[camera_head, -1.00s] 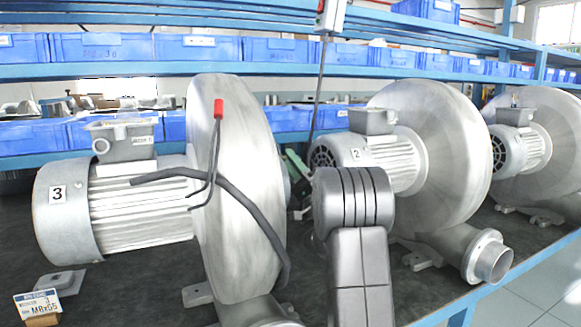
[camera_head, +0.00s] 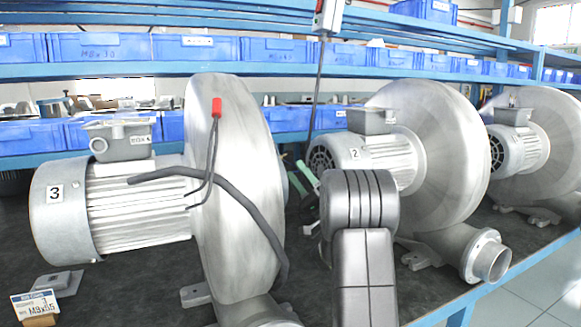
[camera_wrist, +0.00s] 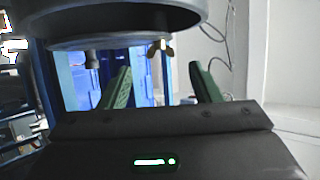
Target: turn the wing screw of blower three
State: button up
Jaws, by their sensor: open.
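Blower three (camera_head: 140,215), a grey motor with a large round casing and a "3" label, stands at the left of the bench in the head view. In the wrist view, a dark round part with a pale rim (camera_wrist: 125,38) hangs across the top. A small brass wing screw (camera_wrist: 161,48) shows at its lower edge. My gripper (camera_wrist: 159,72) is open, with one green finger to each side below the screw, and nothing shows between the fingers. In the head view my gripper is mostly hidden behind the casing and my arm; the wing screw is not visible there.
Blower two (camera_head: 375,155) stands to the right, with a further blower (camera_head: 520,145) beyond it. Shelves with blue bins (camera_head: 195,48) run behind. A small label card (camera_head: 36,303) stands front left. A dark cable (camera_head: 240,195) hangs across blower three's casing.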

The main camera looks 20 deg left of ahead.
aim_at(282, 157)
jog(key=v, duration=0.9)
jog(key=shift+b, duration=0.3)
jog(key=shift+d, duration=0.1)
jog(key=p+x, duration=0.1)
jog(key=x, duration=1.2)
jog(key=shift+a+r, duration=0.25)
jog(key=shift+a, duration=0.05)
